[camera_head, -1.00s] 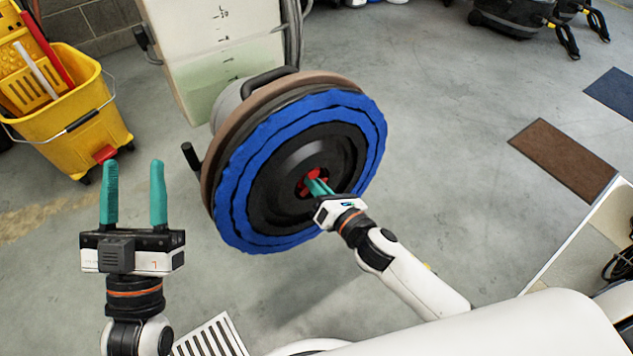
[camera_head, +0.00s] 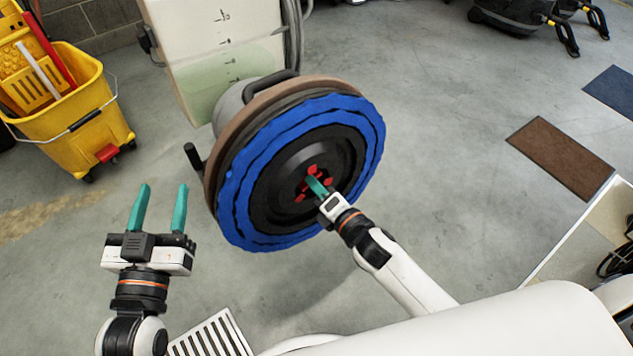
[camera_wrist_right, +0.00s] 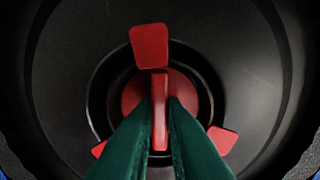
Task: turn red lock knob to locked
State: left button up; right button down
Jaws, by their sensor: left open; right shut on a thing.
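The red lock knob (camera_wrist_right: 160,88) sits in the black hub at the centre of the blue pad (camera_head: 238,190). Its raised grip bar stands near upright in the right wrist view. Red tabs (camera_wrist_right: 149,45) surround it. My right gripper (camera_wrist_right: 160,108) has a green finger on each side of the bar and is shut on it. In the head view, my right gripper (camera_head: 315,184) covers most of the knob, and only red parts (camera_head: 312,170) show around the fingers. My left gripper (camera_head: 163,187) is open and empty, left of the pad, touching nothing.
The pad is on a floor machine with a brown rim and a black handle (camera_head: 194,157) at its left. A yellow mop bucket (camera_head: 75,125) stands at upper left. Mats (camera_head: 560,157) lie on the right. The concrete floor between is clear.

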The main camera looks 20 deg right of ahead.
pick_arm(q)
jog(key=shift+f+g, duration=0.4)
jog(key=shift+f, duration=0.05)
pick_arm(e)
jog(key=shift+m, duration=0.3)
jog(key=m+p, duration=0.2)
jog(key=m, duration=0.2)
jog(key=shift+m, duration=0.3)
jog(key=c, duration=1.6)
grip_release()
pick_arm(q)
notch_tip(320, 180, down, 8)
jog(key=s+a+g+y, duration=0.2)
jog(key=s+g, duration=0.1)
jog(key=g, duration=0.2)
jog(key=shift+g, duration=0.4)
pick_arm(e)
jog(key=shift+o, duration=0.2)
pick_arm(q)
jog(key=shift+a, duration=0.1)
